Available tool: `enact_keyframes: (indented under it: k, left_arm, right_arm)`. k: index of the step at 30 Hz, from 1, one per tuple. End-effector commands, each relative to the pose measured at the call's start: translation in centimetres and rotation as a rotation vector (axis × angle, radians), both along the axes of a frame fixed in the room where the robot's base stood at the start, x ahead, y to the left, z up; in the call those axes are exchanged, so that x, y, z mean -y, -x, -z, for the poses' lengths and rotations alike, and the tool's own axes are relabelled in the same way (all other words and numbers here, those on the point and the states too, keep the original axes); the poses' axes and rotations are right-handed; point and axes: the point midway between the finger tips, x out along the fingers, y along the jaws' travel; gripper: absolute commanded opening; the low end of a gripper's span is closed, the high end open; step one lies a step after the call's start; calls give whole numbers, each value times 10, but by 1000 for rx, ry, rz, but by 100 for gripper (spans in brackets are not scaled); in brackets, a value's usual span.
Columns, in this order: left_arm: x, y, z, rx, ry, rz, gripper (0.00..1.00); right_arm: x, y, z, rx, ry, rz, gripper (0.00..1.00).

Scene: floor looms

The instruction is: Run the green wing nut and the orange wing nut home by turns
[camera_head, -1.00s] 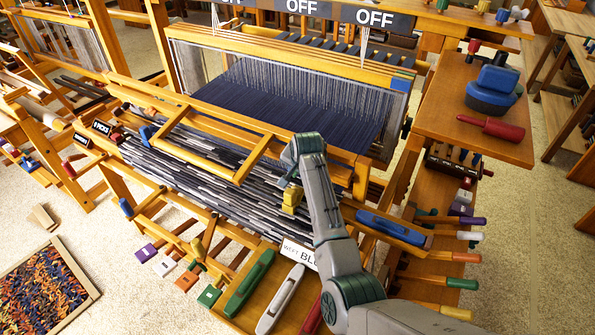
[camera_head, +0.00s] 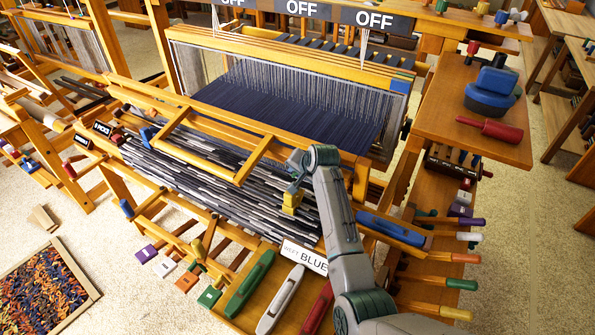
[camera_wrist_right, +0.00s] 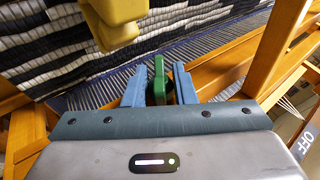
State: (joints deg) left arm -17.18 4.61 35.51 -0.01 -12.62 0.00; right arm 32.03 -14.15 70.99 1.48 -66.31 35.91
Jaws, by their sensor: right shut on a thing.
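My right gripper (camera_wrist_right: 158,84) has its two blue fingers around the green wing nut (camera_wrist_right: 158,72), shut on it, in the right wrist view. In the head view the right gripper (camera_head: 294,184) is at the loom's front, beside a yellow block-like part (camera_head: 292,203). The green wing nut cannot be made out there. The yellow part also hangs large at the top left of the wrist view (camera_wrist_right: 112,22), apart from the fingers. I cannot make out the orange wing nut. My left gripper is not in view.
Striped grey cloth (camera_head: 180,165) and wooden bars (camera_head: 256,158) lie close around the gripper. A blue shuttle-like piece (camera_head: 390,228) lies to its right. A side bench (camera_head: 470,95) carries a blue object and a red-handled tool. Open floor (camera_head: 60,225) lies at left.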

Motion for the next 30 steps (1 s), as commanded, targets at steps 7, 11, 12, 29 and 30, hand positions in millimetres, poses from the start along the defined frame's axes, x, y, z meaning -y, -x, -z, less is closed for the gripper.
enact_keyframes:
  k: [7,11,12,29,30]
  left_arm:
    - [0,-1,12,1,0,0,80]
    - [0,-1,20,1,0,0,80]
    - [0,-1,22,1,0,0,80]
    - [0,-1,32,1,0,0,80]
    - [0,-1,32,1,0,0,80]
  right_arm:
    - [2,1,5,100,-147,-39,1]
    - [3,0,5,144,-211,-57,1]
    - [3,0,5,156,-228,-62,1]
    - [2,0,2,212,-314,-88,1]
    - [2,0,2,212,-314,-88,1]
